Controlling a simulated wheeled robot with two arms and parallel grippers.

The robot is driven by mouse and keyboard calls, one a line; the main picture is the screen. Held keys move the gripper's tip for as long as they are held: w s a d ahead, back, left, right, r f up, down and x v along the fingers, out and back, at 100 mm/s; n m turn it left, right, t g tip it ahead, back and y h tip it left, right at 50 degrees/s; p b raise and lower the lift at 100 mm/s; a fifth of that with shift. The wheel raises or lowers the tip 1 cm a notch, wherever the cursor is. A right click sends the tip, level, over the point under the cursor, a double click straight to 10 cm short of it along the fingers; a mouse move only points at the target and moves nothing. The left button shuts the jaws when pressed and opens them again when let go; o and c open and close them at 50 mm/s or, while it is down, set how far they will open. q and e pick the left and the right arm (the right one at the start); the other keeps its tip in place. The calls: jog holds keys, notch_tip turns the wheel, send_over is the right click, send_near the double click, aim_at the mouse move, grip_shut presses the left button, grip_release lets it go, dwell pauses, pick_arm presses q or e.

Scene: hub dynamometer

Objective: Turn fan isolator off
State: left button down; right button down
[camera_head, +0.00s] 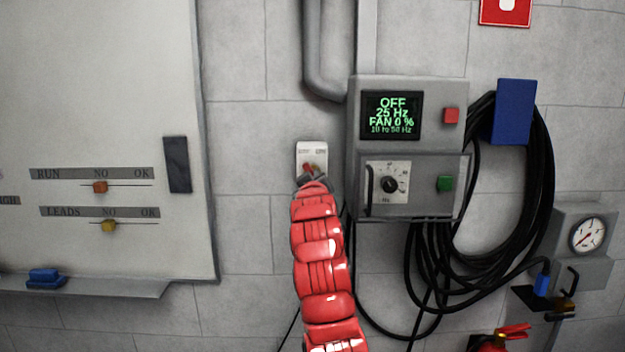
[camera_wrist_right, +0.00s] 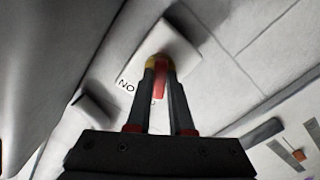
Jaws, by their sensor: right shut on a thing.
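The fan isolator (camera_head: 312,150) is a small white box on the block wall, just left of the grey control box. Its red handle (camera_head: 309,168) shows in part above my gripper. My right gripper (camera_head: 313,180) is at the lower part of the isolator, with my red arm coming up from below. In the right wrist view the isolator plate (camera_wrist_right: 178,42) lies behind the fingers, and my right gripper (camera_wrist_right: 160,68) is shut on the red handle (camera_wrist_right: 161,80). Lettering beside it is partly hidden. My left gripper is not in view.
The grey control box (camera_head: 412,88) with a display reading OFF, 25 Hz, FAN 0 % stands close to the right. Black cable (camera_head: 545,150) hangs in coils beyond it. A whiteboard (camera_head: 90,80) with sliders is at left. Bare wall lies between board and isolator.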

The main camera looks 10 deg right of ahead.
jog(key=shift+n, duration=1)
jog(key=c, duration=0.8)
grip_release()
jog(key=b+v, duration=0.5)
jog(key=v, duration=1.2)
jog(key=shift+s, duration=0.2)
